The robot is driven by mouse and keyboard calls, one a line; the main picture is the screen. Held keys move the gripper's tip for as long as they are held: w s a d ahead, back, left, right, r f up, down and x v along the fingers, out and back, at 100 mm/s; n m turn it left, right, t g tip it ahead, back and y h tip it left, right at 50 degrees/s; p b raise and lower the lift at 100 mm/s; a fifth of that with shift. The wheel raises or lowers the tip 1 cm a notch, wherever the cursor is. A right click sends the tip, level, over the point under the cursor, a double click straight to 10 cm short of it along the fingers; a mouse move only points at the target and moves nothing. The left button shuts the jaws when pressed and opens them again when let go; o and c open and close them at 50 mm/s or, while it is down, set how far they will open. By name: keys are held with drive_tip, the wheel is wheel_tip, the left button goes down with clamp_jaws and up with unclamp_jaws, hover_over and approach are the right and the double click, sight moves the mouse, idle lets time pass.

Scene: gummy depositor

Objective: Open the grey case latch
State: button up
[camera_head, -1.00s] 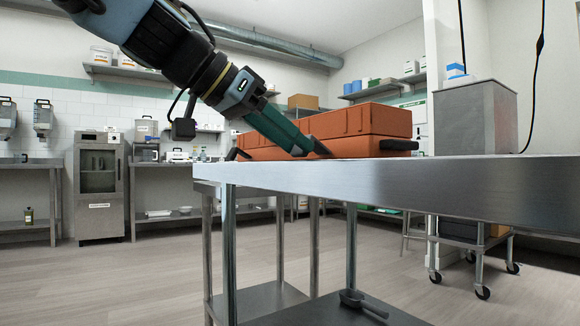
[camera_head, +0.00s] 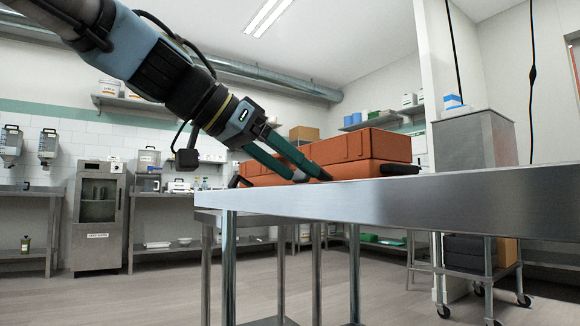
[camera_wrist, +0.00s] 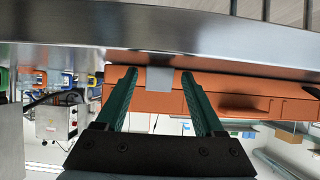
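The orange case (camera_head: 362,147) lies shut on the steel table, its lid above a lower half. In the wrist view the case (camera_wrist: 240,95) appears upside down, with the grey latch (camera_wrist: 160,80) as a flat plate on its front. My gripper (camera_head: 314,177) is at the case's front in the head view. In the wrist view its two green fingers (camera_wrist: 158,73) are apart, one on each side of the latch, with visible gaps and nothing gripped. In the head view the fingers hide the latch.
The steel table (camera_head: 420,197) has its front edge close below my gripper. A grey metal bin (camera_head: 475,140) stands to the right of the case. Black parts (camera_head: 395,168) stick out at the case's ends. A wheeled cart (camera_head: 480,260) stands beyond the table.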

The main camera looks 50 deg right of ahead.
drive_tip(key=shift+b+v, duration=1.2)
drive_tip(key=shift+v, duration=4.2)
